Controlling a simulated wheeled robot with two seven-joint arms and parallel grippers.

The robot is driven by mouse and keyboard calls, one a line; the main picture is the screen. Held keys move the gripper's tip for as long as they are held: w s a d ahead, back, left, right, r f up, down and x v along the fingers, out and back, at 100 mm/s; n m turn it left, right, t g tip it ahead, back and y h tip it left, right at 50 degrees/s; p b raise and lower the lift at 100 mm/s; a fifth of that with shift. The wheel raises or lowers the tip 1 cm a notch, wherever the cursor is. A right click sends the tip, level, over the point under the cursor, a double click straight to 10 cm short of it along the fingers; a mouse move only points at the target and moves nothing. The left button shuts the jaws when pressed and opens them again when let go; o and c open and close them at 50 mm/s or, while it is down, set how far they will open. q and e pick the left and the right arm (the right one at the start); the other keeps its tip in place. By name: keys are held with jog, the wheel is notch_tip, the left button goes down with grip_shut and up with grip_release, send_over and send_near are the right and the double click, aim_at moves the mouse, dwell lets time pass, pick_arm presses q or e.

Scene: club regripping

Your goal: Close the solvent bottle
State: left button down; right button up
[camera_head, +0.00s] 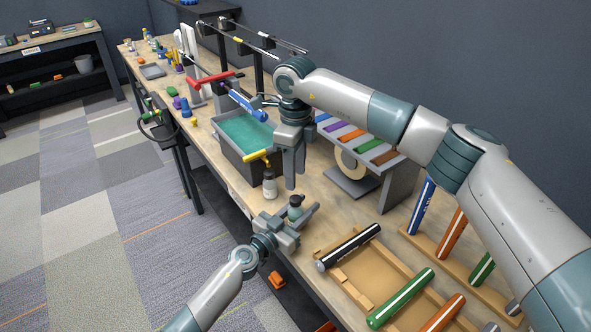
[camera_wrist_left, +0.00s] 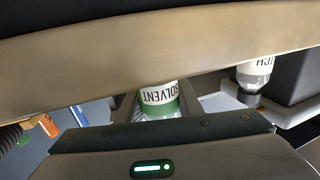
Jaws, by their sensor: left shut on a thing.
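The solvent bottle (camera_head: 295,212), small with a green band, stands between the fingers of my left gripper (camera_head: 299,217), which is shut on it at the bench's front edge. In the left wrist view the bottle's white label reads SOLVENT (camera_wrist_left: 160,95), upside down in the picture. Its top looks dark in the head view, but it is too small to tell whether a cap is on. My right gripper (camera_head: 293,180) points down just behind and above the bottle, apart from it. Its fingers are seen nearly edge-on, so their opening is unclear.
A second bottle (camera_head: 270,185), white with a dark top, stands just left; its partly hidden label shows in the left wrist view (camera_wrist_left: 256,68). Behind is a bin with teal contents (camera_head: 243,134). A wooden tray (camera_head: 372,279) with grips lies right. A tape roll stand (camera_head: 350,165) stands behind.

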aim_at(296, 198)
jog(key=shift+n, duration=1.3)
jog(key=shift+f, duration=3.95)
grip_shut()
jog(key=m, duration=0.5)
jog(key=shift+o, duration=0.7)
grip_release()
